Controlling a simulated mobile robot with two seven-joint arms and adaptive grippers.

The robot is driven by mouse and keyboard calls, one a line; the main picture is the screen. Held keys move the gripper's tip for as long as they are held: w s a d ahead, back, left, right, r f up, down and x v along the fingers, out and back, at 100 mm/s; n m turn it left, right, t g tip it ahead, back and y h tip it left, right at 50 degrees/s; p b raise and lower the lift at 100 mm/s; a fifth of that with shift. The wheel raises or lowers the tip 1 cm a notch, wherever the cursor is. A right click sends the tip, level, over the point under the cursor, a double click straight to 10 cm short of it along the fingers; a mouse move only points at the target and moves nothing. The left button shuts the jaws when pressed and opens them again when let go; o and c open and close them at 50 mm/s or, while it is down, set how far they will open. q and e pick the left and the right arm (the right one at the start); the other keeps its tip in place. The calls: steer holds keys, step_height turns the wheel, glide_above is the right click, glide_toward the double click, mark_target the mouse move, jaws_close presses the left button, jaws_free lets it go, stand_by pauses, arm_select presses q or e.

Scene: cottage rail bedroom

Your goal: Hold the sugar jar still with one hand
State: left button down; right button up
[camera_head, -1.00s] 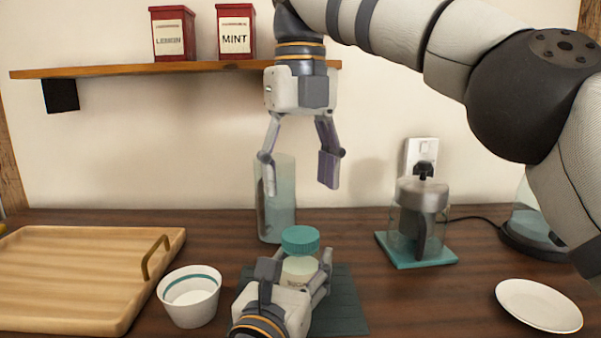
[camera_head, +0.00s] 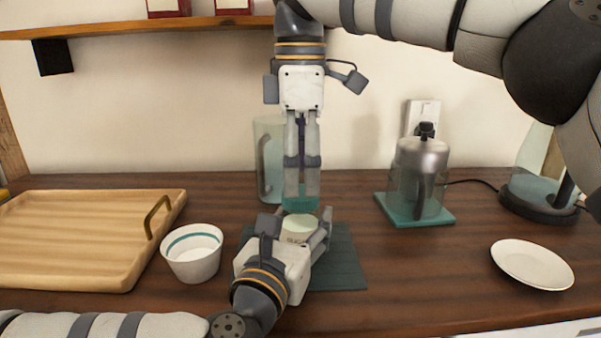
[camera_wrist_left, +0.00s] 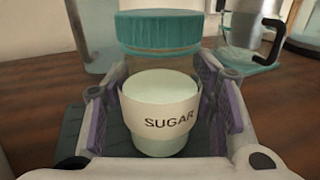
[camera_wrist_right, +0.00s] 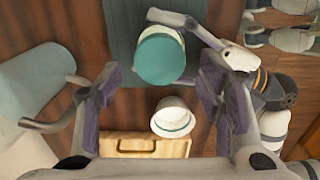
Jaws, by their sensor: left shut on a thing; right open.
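The sugar jar (camera_head: 297,229) stands upright on a dark mat (camera_head: 340,265), with a teal lid (camera_wrist_left: 157,32) on it. Its white label reading SUGAR (camera_wrist_left: 160,118) faces the left wrist camera. My left gripper (camera_head: 300,226) is shut on the jar's body, one finger on each side, below the lid. My right gripper (camera_head: 302,192) points down just above the lid, open and empty. In the right wrist view the lid (camera_wrist_right: 161,58) lies beyond and between the spread fingers. No right finger shows at the lid in the left wrist view.
A white bowl (camera_head: 192,262) and a wooden tray (camera_head: 75,240) are at left. A glass pitcher (camera_head: 268,160) stands close behind the jar. A glass pot (camera_head: 420,180) on a teal mat and a white plate (camera_head: 532,264) are at right. A shelf (camera_head: 130,29) hangs above.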

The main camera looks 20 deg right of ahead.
mark_target(300, 197)
arm_select(q)
steer(key=shift+f, duration=0.1)
arm_select(e)
steer(key=shift+f, duration=1.45)
steer(key=c, duration=1.2)
steer(key=n, duration=0.3)
steer(key=shift+n, duration=0.4)
steer(key=n, duration=1.8)
steer(key=shift+n, duration=0.3)
steer(key=n, duration=0.4)
steer(key=shift+r, duration=0.1)
steer(key=n, duration=0.3)
steer(key=shift+n, duration=0.4)
steer(key=n, duration=0.3)
steer(key=shift+n, duration=0.3)
steer(key=n, duration=0.7)
steer(key=shift+n, duration=0.3)
steer(key=n, duration=1.2)
steer(key=shift+n, duration=0.3)
steer(key=shift+r, duration=0.1)
